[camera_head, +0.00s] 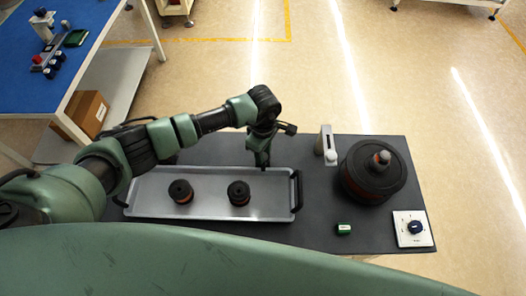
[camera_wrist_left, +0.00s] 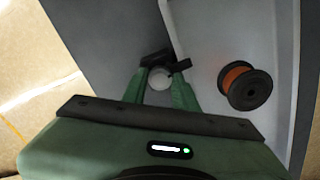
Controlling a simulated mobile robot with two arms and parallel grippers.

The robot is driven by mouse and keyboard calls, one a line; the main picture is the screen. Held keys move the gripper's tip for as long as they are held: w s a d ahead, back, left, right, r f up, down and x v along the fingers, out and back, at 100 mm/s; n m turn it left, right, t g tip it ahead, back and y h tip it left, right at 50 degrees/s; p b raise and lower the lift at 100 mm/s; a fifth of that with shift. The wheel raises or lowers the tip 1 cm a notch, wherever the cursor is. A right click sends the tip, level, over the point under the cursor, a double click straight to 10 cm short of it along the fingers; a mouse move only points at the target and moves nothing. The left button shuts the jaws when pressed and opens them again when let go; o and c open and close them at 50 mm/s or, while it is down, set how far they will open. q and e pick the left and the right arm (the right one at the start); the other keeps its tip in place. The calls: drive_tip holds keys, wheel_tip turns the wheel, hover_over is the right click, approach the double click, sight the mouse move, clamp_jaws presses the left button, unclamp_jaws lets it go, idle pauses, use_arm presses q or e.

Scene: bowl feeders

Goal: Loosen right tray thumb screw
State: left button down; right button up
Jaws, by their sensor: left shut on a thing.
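The long metal tray (camera_head: 215,210) lies on the dark table top with dark handles at its ends. My left gripper (camera_head: 262,162) points down at the tray's far edge, towards its right end. In the left wrist view, the left gripper (camera_wrist_left: 165,63) has its dark fingertips closed together around a small pale round thing, probably the right thumb screw (camera_wrist_left: 160,79), beside the tray wall. The fingers hide much of it, and I cannot tell how far it is turned. In the head view the screw is hidden by the gripper. My right gripper is not in view.
Two dark spools (camera_head: 180,191) (camera_head: 238,193) stand in the tray; one shows orange in the wrist view (camera_wrist_left: 246,85).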

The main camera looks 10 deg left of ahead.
use_arm(q)
drive_tip(key=n+b, duration=0.2)
drive_tip(key=n, duration=0.1)
drive_tip(key=shift+f+n+b, duration=0.15)
drive_tip(key=shift+n+b, duration=0.2)
drive_tip(key=shift+n, duration=0.05)
drive_tip(key=n+b, duration=0.2)
drive_tip(key=n, duration=0.2)
drive_tip(key=n+b, duration=0.2)
drive_tip(key=n, duration=0.2)
drive_tip(key=shift+n+b, duration=0.95)
drive_tip(key=shift+n, duration=1.25)
drive_tip(key=shift+r, duration=0.2)
drive_tip(key=c, duration=1.1)
unclamp_jaws()
